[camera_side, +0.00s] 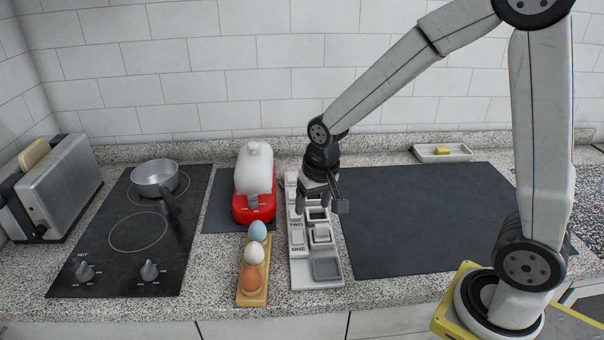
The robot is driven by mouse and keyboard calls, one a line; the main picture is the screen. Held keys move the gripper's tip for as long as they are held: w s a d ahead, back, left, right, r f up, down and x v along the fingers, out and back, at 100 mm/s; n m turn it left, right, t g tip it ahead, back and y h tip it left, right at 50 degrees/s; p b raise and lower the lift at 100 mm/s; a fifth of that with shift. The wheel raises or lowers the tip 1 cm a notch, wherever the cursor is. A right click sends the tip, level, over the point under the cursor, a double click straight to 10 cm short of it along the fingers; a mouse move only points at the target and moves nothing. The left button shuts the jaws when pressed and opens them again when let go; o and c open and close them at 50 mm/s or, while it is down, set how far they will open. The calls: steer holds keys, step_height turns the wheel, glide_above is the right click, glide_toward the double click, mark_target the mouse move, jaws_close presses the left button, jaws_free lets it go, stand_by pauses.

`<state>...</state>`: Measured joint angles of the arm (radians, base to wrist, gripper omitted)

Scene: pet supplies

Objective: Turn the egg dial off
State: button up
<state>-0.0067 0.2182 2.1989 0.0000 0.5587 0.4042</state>
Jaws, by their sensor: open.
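A red appliance with a white dome (254,168), perhaps an egg cooker, stands left of my arm. A small grey part (252,201) shows on the front of its red base (253,214); I cannot tell if this is the egg dial or how it is set. My gripper (312,212) is open and points down over a white tray (318,283) to the right of the red appliance. It is apart from the appliance. The fingers look empty, and they hide part of the tray.
Three eggs stand in a wooden holder (247,298) in front of the red appliance. A black hob (95,240) with two knobs and a pot (155,178) is at left, beside a toaster (62,188). A dark mat (410,230) lies clear at right. A sponge dish (428,155) is behind.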

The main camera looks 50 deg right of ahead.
mark_target(252, 196)
steer(key=shift+w+a+r+m+g, duration=0.15)
steer(key=shift+w+m+g, duration=0.15)
steer(key=shift+w+m, duration=2.15)
steer(key=shift+w+a+r+m+g, duration=0.2)
steer(key=shift+w+m, duration=1.15)
steer(key=shift+w, duration=2.25)
steer(key=shift+w+a+f+m+g, duration=0.15)
steer(key=shift+w+m+g, duration=0.25)
steer(key=shift+w+m, duration=2.05)
steer(key=shift+w+n, duration=0.55)
steer(key=shift+f, duration=3.8)
jaws_close()
